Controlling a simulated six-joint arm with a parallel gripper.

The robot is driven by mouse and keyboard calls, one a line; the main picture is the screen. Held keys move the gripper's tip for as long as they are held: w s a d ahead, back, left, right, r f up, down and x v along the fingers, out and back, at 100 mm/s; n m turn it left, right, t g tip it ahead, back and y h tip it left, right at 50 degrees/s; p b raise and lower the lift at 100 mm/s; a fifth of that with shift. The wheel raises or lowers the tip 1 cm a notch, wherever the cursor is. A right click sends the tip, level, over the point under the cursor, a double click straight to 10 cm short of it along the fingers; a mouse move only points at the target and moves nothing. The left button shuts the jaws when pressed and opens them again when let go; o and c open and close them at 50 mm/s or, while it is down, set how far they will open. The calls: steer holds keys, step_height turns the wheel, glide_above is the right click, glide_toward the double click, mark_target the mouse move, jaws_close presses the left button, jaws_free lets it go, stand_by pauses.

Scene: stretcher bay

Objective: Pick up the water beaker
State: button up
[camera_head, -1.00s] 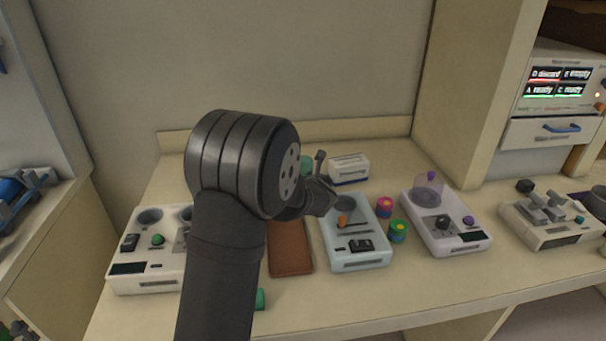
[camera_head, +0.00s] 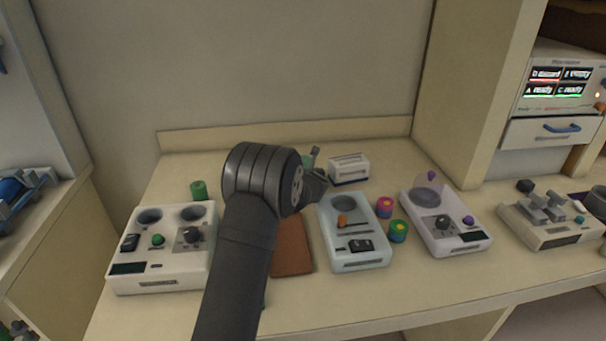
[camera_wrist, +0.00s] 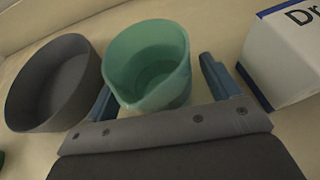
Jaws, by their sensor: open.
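The water beaker (camera_wrist: 146,60) is a translucent green cup with a pouring lip, standing upright in the wrist view. My gripper (camera_wrist: 158,88) is open, with one blue finger to each side of the beaker's near part. I cannot tell whether either finger touches it. In the head view a bit of the green beaker (camera_head: 307,161) shows beside my gripper (camera_head: 315,172) at the back of the counter. My arm hides most of the beaker there.
A grey round dish (camera_wrist: 52,84) stands close left of the beaker. A white box (camera_wrist: 290,50) with blue edging stands close right; it also shows in the head view (camera_head: 349,169). Several devices, including a pale-blue one (camera_head: 358,256), and a brown pad (camera_head: 293,255) lie nearer the front.

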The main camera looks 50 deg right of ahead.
steer(key=shift+w+d+f, duration=0.15)
steer(key=shift+w+d, duration=0.05)
steer(key=shift+d, duration=0.05)
steer(key=c, duration=1.1)
steer(key=shift+c, duration=0.2)
steer(key=shift+r, duration=2.15)
steer(key=s+r, duration=0.6)
steer(key=s, duration=0.5)
steer(key=shift+s+a+r, duration=0.25)
steer(key=shift+a+r, duration=0.05)
steer(key=shift+r, duration=0.1)
